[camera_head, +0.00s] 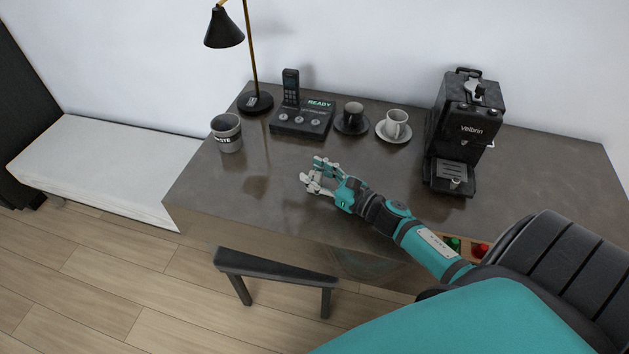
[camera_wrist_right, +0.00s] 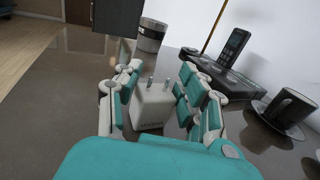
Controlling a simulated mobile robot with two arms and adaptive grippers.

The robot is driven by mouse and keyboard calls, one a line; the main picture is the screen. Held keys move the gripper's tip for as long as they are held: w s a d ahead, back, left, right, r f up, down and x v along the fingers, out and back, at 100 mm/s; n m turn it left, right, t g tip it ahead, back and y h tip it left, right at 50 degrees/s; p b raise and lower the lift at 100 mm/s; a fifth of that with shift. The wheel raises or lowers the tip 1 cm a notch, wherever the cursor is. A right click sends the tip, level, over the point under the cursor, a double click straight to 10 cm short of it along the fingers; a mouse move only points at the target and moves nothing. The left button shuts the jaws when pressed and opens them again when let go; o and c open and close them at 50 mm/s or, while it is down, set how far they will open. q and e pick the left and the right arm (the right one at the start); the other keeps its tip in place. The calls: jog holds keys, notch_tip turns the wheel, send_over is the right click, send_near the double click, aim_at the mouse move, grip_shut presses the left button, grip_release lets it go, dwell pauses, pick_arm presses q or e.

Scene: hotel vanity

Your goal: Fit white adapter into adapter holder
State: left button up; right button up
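The white adapter (camera_wrist_right: 152,106) shows between the fingers of my right gripper (camera_wrist_right: 153,88) in the wrist view, its two metal prongs pointing away from the palm. The fingers are closed in on both sides of it. In the head view my right gripper (camera_head: 318,178) is over the front middle of the table, and the adapter is hard to tell from the pale fingers. A black base marked READY (camera_head: 300,121) with several round spots stands at the back, with a phone handset (camera_head: 290,87) upright in it. I cannot tell whether this base is the adapter holder. My left gripper is out of view.
A grey cup-shaped bin (camera_head: 227,133) and a black lamp (camera_head: 255,103) stand left of the base. A black cup (camera_head: 353,113) and a white cup (camera_head: 396,124) on saucers stand right of it. A coffee machine (camera_head: 465,132) is farther right. A bench (camera_head: 276,266) stands in front.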

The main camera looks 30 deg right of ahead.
grip_shut()
dwell(0.6)
